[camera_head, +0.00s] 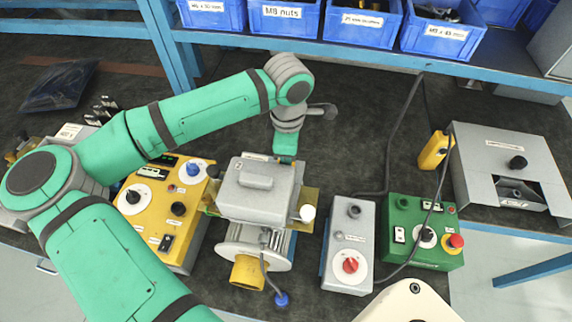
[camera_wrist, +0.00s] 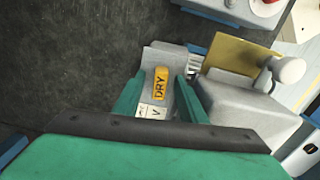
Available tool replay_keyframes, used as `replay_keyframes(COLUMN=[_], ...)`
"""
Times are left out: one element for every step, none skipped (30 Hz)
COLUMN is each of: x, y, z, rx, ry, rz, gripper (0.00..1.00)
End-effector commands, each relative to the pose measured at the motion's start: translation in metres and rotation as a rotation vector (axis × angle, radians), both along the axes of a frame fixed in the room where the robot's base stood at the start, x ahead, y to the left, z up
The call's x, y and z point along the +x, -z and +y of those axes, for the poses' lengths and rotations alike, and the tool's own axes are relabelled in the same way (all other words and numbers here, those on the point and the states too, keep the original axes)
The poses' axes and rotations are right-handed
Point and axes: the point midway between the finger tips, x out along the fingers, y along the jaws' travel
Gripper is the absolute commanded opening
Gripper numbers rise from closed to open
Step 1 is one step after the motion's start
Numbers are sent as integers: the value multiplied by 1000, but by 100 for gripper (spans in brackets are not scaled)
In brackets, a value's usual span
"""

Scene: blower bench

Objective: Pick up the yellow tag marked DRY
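The yellow tag marked DRY (camera_wrist: 160,84) shows in the wrist view, lying on a light grey block beside a white label. My gripper (camera_wrist: 160,79) is open, with one green finger on each side of the tag and gaps between. I cannot tell how far the fingertips are above the block. In the head view my gripper (camera_head: 285,147) points down just behind the grey blower housing (camera_head: 257,193); the tag is hidden there.
The housing stands close to my gripper, with a brass-coloured plate (camera_wrist: 228,62) and white knob (camera_wrist: 289,69) beside it. A yellow control box (camera_head: 147,213) is to the left. A blue shelf with bins (camera_head: 289,17) is behind.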

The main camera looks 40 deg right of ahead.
Motion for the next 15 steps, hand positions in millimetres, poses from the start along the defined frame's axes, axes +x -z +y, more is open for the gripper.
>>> replay_keyframes(x=[0,0,0,0,0,0,0,0,0,0,0,0,0,0,0], y=[0,0,0,0,0,0,0,0,0,0,0,0,0,0,0], z=[0,0,0,0,0,0,0,0,0,0,0,0,0,0,0], rx=[0,0,0,0,0,0,0,0,0,0,0,0,0,0,0], ry=[0,0,0,0,0,0,0,0,0,0,0,0,0,0,0], rz=[0,0,0,0,0,0,0,0,0,0,0,0,0,0,0], gripper=[38,38,35,28,21,11,4,0,0,0,0,0,0,0,0])
